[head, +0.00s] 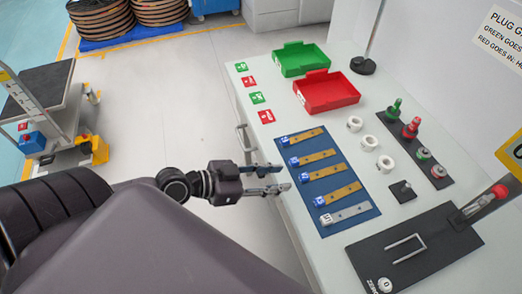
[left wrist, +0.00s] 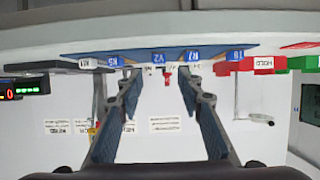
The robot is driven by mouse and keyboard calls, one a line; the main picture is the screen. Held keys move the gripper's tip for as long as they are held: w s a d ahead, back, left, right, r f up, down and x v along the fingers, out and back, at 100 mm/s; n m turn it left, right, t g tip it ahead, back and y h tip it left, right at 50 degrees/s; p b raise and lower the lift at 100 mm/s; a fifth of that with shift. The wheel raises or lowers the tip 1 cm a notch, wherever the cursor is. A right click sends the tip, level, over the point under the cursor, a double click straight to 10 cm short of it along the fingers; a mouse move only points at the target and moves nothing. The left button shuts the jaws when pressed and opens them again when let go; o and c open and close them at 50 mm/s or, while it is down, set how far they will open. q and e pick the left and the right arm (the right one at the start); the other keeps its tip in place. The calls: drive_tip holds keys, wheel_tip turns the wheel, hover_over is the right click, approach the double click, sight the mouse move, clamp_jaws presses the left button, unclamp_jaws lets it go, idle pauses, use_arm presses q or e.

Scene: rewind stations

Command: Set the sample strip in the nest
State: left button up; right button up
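Several strips lie in a row on a blue mat (head: 329,226). Most are gold with blue end tags, such as this gold strip (head: 318,157); the nearest is a grey strip (head: 347,214) with a pale tag. A black plate (head: 372,246) at the lower right carries a light U-shaped frame (head: 405,249), which looks like the nest, with no strip visible in it. My left gripper (head: 286,177) is open and empty at the table's left edge, its fingertips pointing at the tagged ends. In the left wrist view its fingers (left wrist: 158,78) are apart, with blue tags beyond. My right gripper is not visible.
A green tray (head: 301,59) and a red tray (head: 326,92) stand at the back. White rings (head: 370,143) and a dark plate with green and red plugs (head: 425,150) lie right of the mat. A red-knobbed lever (head: 500,191) rises beside the black plate.

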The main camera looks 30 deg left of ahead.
use_arm(q)
drive_tip(key=shift+b+v, duration=0.55)
drive_tip(key=shift+v, duration=1.75)
drive_tip(key=shift+r, duration=0.1)
